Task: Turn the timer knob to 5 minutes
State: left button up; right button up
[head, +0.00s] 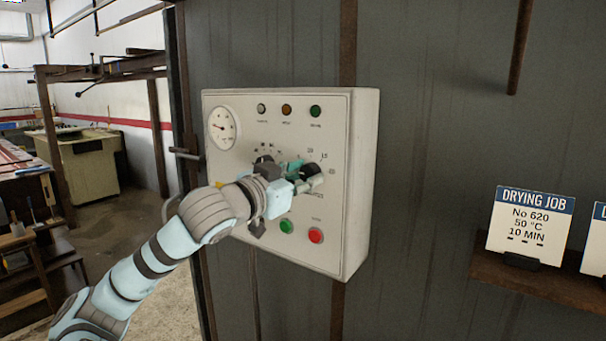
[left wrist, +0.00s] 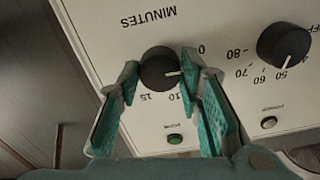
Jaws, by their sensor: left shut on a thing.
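In the left wrist view the panel appears upside down. The knob's white pointer line aims between the 0 and 10 marks; the mark there is hidden by a finger. My left gripper (head: 303,173) is at this knob, which shows dark in the head view (head: 313,169). Its two teal-padded fingers (left wrist: 160,72) stand on either side of the knob and are shut on it. My right gripper is not in view.
A second black knob (left wrist: 284,46) has its pointer near 50. The panel also has a gauge (head: 222,128), several lamps, a green button (head: 286,226) and a red button (head: 315,235). A drying job card (head: 530,222) on a shelf at right reads 50 °C, 10 MIN.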

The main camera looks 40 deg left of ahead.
pick_arm(q)
jog(key=m+p, duration=0.1)
jog(key=m, duration=0.2)
jog(key=shift+m+p, duration=0.4)
jog(key=shift+m, duration=1.3)
jog(key=o, duration=1.2)
jog(key=shift+c, duration=0.2)
